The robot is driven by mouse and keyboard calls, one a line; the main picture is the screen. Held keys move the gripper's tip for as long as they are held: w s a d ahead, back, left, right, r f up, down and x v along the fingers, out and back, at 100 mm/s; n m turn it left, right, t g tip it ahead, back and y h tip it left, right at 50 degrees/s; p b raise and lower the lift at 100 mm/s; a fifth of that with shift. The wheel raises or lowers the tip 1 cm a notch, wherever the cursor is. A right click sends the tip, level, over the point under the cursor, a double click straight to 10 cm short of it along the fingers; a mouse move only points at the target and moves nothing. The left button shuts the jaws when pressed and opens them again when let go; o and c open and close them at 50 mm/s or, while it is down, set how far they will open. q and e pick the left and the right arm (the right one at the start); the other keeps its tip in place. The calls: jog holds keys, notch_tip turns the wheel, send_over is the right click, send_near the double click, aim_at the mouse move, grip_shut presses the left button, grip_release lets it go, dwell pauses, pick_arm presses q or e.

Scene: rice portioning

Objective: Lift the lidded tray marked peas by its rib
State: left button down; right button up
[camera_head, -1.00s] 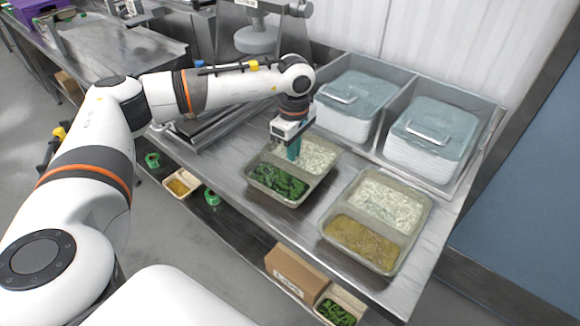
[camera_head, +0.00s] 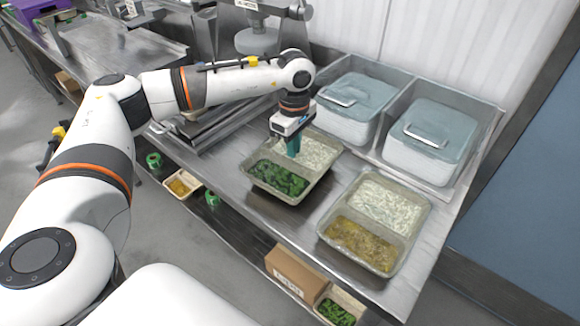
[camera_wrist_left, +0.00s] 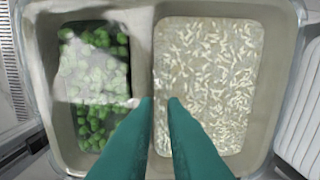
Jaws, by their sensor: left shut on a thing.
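The lidded tray (camera_head: 322,180) with green peas (camera_head: 278,178) in one half and white rice (camera_head: 315,150) in the other is at the middle of the steel bench. Its clear lid shows as glare in the left wrist view, over the peas (camera_wrist_left: 95,85); rice (camera_wrist_left: 205,75) fills the right half. No marking is readable. My left gripper (camera_head: 293,153), with teal fingers (camera_wrist_left: 161,102), points down and is shut on the tray's rib (camera_wrist_left: 142,60) between the halves. The tray looks level; I cannot tell whether it is clear of the bench. My right gripper is not seen.
A second tray (camera_head: 424,226) with rice and a yellow-brown food stands to the right. Two bins with lidded white stacks (camera_head: 362,98) (camera_head: 432,140) stand behind. A cardboard box (camera_head: 292,270) and small food containers (camera_head: 340,306) sit below the bench's front edge.

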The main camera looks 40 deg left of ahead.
pick_arm(q)
jog(key=shift+r+p, duration=0.7)
jog(key=shift+r, duration=0.65)
